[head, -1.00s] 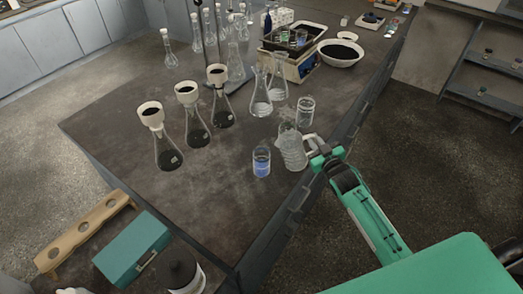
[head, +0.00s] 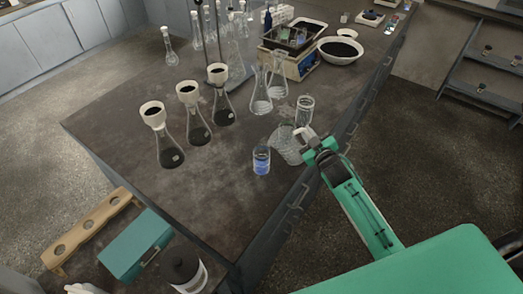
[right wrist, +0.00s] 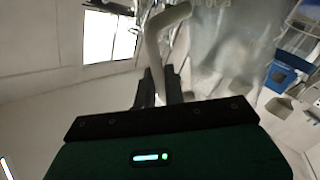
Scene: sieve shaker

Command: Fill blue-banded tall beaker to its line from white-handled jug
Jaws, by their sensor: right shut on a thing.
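The tall beaker with the blue band (head: 262,161) stands upright on the dark bench near its front right edge. The clear glass jug (head: 286,146) is tilted to the left, close beside and behind the beaker. Whether liquid is leaving it, and the beaker's level, I cannot tell. My right gripper (head: 318,150) is shut on the jug's white handle, on the jug's right side. In the right wrist view the white handle (right wrist: 154,50) rises from between the dark fingers, with the clear jug (right wrist: 215,45) blurred beside it. My left gripper is not in view.
Another clear beaker (head: 304,110) stands just behind the jug. Clear conical flasks (head: 262,98) stand behind, and several flasks with white funnels (head: 198,125) stand to the left. A teal box (head: 136,245) lies at lower left.

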